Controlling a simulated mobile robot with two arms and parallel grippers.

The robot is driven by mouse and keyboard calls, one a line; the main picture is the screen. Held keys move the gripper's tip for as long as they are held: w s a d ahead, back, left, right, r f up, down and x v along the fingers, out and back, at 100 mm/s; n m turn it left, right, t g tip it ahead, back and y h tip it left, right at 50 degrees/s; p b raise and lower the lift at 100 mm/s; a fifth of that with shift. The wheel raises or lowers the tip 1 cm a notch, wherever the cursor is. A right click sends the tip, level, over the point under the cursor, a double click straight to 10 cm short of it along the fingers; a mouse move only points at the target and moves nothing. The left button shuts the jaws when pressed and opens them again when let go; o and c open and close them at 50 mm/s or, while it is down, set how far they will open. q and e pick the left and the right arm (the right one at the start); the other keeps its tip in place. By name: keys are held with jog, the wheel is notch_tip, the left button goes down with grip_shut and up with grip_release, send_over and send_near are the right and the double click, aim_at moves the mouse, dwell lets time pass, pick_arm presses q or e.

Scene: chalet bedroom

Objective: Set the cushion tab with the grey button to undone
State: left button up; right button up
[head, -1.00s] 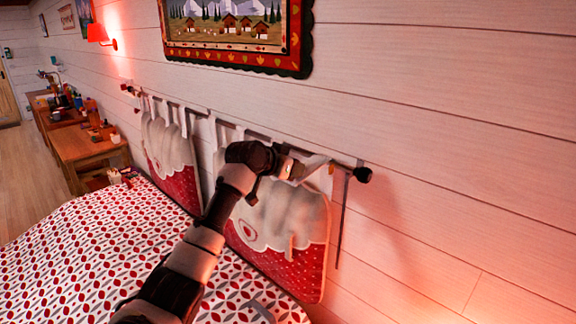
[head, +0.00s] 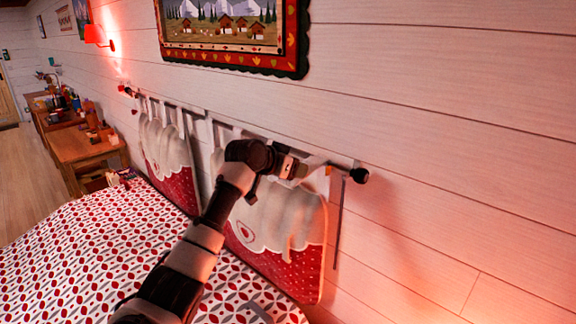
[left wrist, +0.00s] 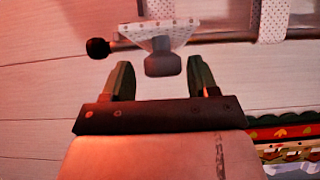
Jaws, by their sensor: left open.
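The right cushion (head: 290,222), white over red, hangs by fabric tabs from a wall rod above the bed. In the left wrist view a pale dotted tab (left wrist: 158,36) flares out from the rod, with a grey button (left wrist: 163,65) at its near end. My left gripper (left wrist: 160,72) is open, its dark fingers on either side of the button with gaps showing. In the head view my left gripper (head: 308,168) is at the rod's right end, and my arm hides part of the cushion. My right gripper is out of view.
The rod ends in a black knob (head: 360,175), also in the left wrist view (left wrist: 97,48). Another cushion (head: 168,160) hangs to the left. A patterned bed (head: 90,250) lies below, a framed picture (head: 235,35) hangs above, and the wall to the right is clear.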

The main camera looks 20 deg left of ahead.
pick_arm(q)
jog(key=b+v, duration=0.4)
jog(key=v, duration=0.6)
jog(key=shift+d+r, duration=0.15)
jog(key=shift+d, duration=0.05)
